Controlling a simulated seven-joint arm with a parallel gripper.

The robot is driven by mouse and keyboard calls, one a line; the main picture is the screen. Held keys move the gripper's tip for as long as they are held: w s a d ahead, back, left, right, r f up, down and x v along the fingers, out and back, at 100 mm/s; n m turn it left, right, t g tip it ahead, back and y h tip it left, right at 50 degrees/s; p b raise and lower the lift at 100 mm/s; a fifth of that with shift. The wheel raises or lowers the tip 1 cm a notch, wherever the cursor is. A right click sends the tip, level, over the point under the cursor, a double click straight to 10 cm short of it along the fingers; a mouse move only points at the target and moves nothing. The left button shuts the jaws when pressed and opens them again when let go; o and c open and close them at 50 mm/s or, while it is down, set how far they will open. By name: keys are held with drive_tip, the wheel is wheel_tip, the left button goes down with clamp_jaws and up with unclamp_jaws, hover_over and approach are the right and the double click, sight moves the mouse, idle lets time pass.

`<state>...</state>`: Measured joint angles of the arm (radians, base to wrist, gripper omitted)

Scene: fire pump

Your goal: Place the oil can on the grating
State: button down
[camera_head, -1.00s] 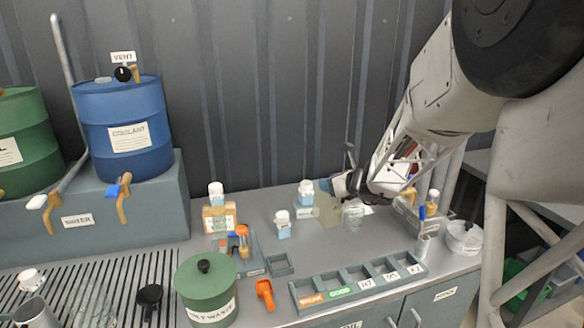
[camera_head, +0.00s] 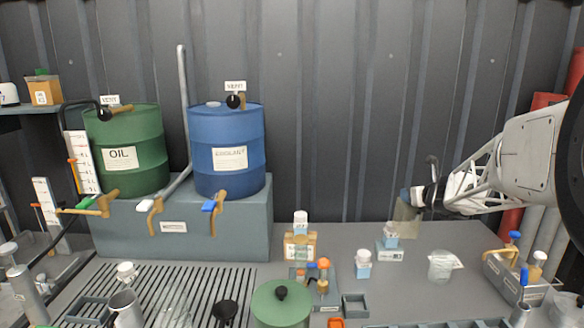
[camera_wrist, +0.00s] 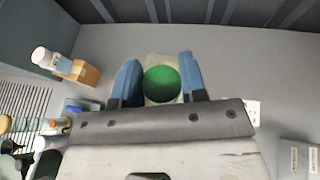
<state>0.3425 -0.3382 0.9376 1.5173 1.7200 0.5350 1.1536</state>
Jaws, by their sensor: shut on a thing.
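My gripper (camera_head: 418,199) is shut on a pale beige container (camera_head: 406,217), which appears to be the oil can, above the back right of the bench. In the wrist view its round green top (camera_wrist: 161,84) sits between the two blue fingers (camera_wrist: 158,80), and part of its pale body shows behind. Its label and lower part cannot be made out. The slotted grating (camera_head: 95,290) is at the front left of the bench, well to the left of my gripper. It also shows at the left edge of the wrist view (camera_wrist: 20,105).
A metal jug (camera_head: 122,305), a white-capped jar (camera_head: 125,272) and a clear glass stand on the grating's area. A black-handled item (camera_head: 225,312) and a green lidded pot (camera_head: 281,305) are near its right side. Bottles (camera_head: 363,263) and a boxed bottle (camera_head: 300,245) stand between.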

drive_tip(key=w+a+m+h, duration=0.3)
drive_tip(key=w+a, duration=0.4)
drive_tip(key=a, duration=0.6)
drive_tip(key=s+a+f, duration=0.1)
drive_tip(key=a+f, duration=0.4)
drive_tip(key=a, duration=0.1)
drive_tip(key=shift+s+f, duration=0.2)
drive_tip(key=shift+f, duration=0.15)
drive_tip(key=shift+r, duration=0.1)
idle(1.1)
